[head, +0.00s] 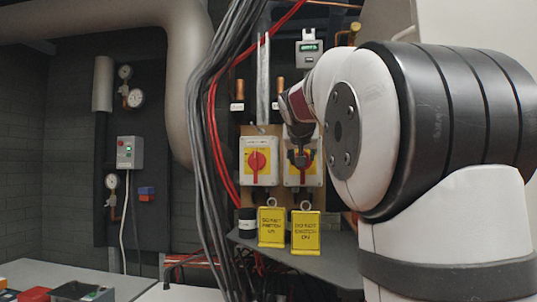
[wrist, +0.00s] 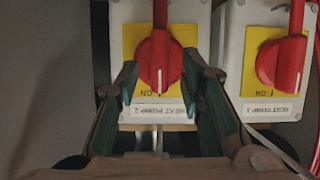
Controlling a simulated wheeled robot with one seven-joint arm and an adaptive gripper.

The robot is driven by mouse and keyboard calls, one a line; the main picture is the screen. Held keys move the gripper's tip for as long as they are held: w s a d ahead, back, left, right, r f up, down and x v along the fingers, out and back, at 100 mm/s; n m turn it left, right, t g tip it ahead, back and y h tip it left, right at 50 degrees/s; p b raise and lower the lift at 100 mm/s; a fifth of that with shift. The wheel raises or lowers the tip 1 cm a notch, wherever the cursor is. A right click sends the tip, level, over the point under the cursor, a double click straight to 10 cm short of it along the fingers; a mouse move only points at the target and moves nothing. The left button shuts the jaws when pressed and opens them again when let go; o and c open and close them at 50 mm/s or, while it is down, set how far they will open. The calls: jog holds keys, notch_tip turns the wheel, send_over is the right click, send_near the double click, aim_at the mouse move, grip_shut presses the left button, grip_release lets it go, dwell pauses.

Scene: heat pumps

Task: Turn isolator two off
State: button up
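Isolator two (wrist: 158,62) has a red rotary handle on a yellow plate, in a pale box labelled "HEAT PUMP 2", upside down in the wrist view. Its handle stands upright there, with its white mark at the ON end. My gripper (wrist: 160,84) is open, with one green-padded finger on each side of the handle. I cannot tell whether the pads touch it. In the head view isolator two (head: 313,173) is the right-hand box, partly hidden by my gripper (head: 302,160). Isolator one (head: 257,161), labelled "HEAT PUMP 1", is beside it (wrist: 280,62), its red handle vertical.
Two yellow "do not switch on" lockout tags (head: 271,227) (head: 305,232) stand on the grey shelf (head: 318,262) below the isolators. Grey and red cables (head: 212,130) hang left of them. Gauges and a small switch box (head: 130,152) are on the far left wall.

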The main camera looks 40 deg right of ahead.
grip_shut()
jog(key=shift+w+b, duration=0.1)
jog(key=shift+b, duration=0.2)
jog(key=shift+w+a+f+n+g+h+b, duration=0.25)
jog(key=shift+n+g+h+b, duration=0.3)
jog(key=shift+n+h+b, duration=1.1)
jog(key=shift+w+a+f+n+g+h+b, duration=0.2)
jog(key=shift+f+n+g+h+b, duration=0.4)
jog(key=shift+n+b, duration=2)
jog(key=shift+w+a+f+n+g+h+b, duration=0.15)
jog(key=shift+n+g+h+b, duration=0.3)
jog(key=shift+n+h+b, duration=1.25)
jog(key=shift+n+y, duration=0.45)
jog(key=shift+n, duration=0.4)
grip_release()
